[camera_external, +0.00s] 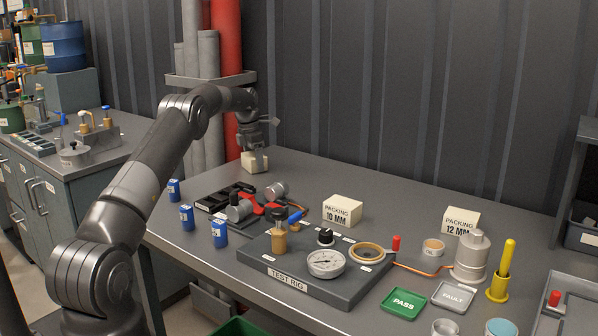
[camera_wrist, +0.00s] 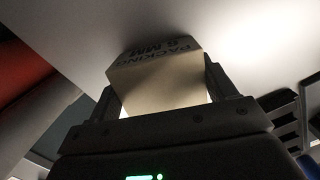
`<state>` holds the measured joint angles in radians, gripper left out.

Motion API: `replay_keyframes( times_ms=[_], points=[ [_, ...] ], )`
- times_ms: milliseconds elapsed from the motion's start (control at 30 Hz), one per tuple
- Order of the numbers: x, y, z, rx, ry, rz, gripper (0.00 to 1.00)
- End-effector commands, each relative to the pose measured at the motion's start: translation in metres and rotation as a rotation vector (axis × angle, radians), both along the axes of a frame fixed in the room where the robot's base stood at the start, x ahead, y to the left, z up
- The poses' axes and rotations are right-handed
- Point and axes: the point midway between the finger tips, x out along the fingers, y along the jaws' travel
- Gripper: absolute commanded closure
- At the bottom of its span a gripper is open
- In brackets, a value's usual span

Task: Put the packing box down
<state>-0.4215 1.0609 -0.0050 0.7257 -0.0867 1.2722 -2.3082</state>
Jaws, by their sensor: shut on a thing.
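The packing box (camera_external: 254,162) is a small cream box at the back left of the grey workbench. In the wrist view the two fingers (camera_wrist: 160,95) stand on either side of the box. The box is at or just above the bench top; I cannot tell whether it touches.
Two more packing boxes, 10 MM (camera_external: 342,210) and 12 MM (camera_external: 461,221), stand on the bench (camera_external: 330,175). A black tray (camera_external: 225,197) with parts lies in front of my gripper. Red and grey pipes (camera_external: 226,40) stand behind. Bench space right of the gripper is clear.

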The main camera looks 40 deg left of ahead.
Motion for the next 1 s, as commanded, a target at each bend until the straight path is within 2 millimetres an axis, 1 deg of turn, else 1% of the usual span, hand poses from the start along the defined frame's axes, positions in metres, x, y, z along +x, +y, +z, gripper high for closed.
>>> replay_keyframes(
  times_ms=[133,167,400,433,633,767,867,1000],
  points=[
    [0.000,0.000,-0.003,-0.001,0.000,0.000,0.54],
    [0.000,0.000,-0.003,-0.001,0.000,0.000,0.22],
    [0.000,0.000,-0.003,-0.001,0.000,0.000,0.03],
    [0.000,0.000,-0.003,-0.001,0.000,0.000,0.01],
    [0.000,0.000,-0.002,0.000,0.000,0.000,0.01],
    [0.000,0.000,0.005,0.001,-0.002,0.000,0.01],
    [-0.002,0.001,0.019,0.001,-0.003,0.000,0.01],
    [-0.005,0.002,0.049,0.003,-0.003,0.000,0.01]
  ],
)
